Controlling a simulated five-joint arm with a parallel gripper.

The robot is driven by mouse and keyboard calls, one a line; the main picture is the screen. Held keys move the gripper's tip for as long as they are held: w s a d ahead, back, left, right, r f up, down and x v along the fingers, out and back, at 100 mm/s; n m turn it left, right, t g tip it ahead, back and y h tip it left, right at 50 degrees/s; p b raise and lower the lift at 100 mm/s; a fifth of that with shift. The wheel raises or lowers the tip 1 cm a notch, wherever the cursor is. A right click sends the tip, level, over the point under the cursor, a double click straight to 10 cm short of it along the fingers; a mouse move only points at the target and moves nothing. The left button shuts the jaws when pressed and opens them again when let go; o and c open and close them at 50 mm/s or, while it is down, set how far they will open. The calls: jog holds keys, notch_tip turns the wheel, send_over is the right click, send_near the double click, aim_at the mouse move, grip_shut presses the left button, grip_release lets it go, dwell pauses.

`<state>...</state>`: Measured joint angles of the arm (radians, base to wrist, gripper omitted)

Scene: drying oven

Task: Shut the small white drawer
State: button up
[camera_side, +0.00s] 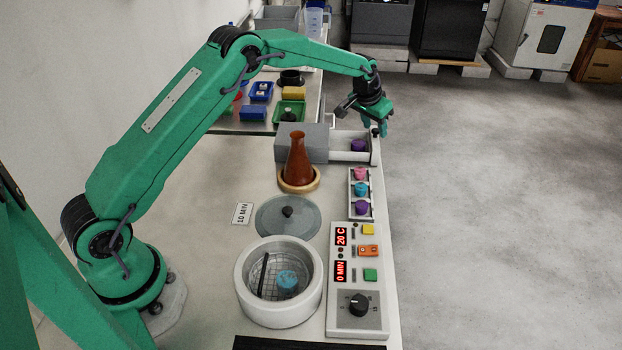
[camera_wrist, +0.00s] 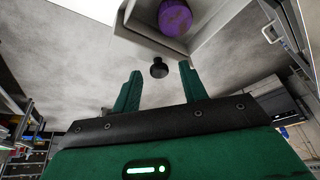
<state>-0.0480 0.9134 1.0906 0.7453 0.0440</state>
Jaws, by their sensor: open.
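The small white drawer (camera_side: 343,155) stands pulled out to the right of its grey housing (camera_side: 301,140), near the right edge of the bench. A purple piece (camera_side: 358,145) lies in it; the wrist view shows this purple piece (camera_wrist: 175,17) too. The drawer's dark round knob (camera_wrist: 159,68) is on its front. My gripper (camera_side: 375,128) is open and empty at the drawer's knob end. In the wrist view my two green fingers (camera_wrist: 163,88) point toward the knob, which appears between and beyond their tips. I cannot tell whether they touch it.
A brown flask (camera_side: 297,160) on a round stand is in front of the housing. A rack (camera_side: 361,194) of coloured pieces, a glass lid (camera_side: 287,218), a white round oven (camera_side: 244,297) and a control panel (camera_side: 343,290) are nearer. Open floor lies right of the bench.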

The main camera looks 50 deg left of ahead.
grip_shut()
jog(key=shift+y, duration=0.3)
jog(key=s+a, duration=0.8)
jog(key=shift+s+a, duration=0.15)
jog(key=shift+a, duration=0.15)
jog(key=shift+c, duration=0.2)
grip_release()
jog(key=shift+s, duration=0.1)
jog(key=shift+o, duration=0.2)
jog(key=shift+d, duration=0.1)
jog(key=shift+r, duration=0.15)
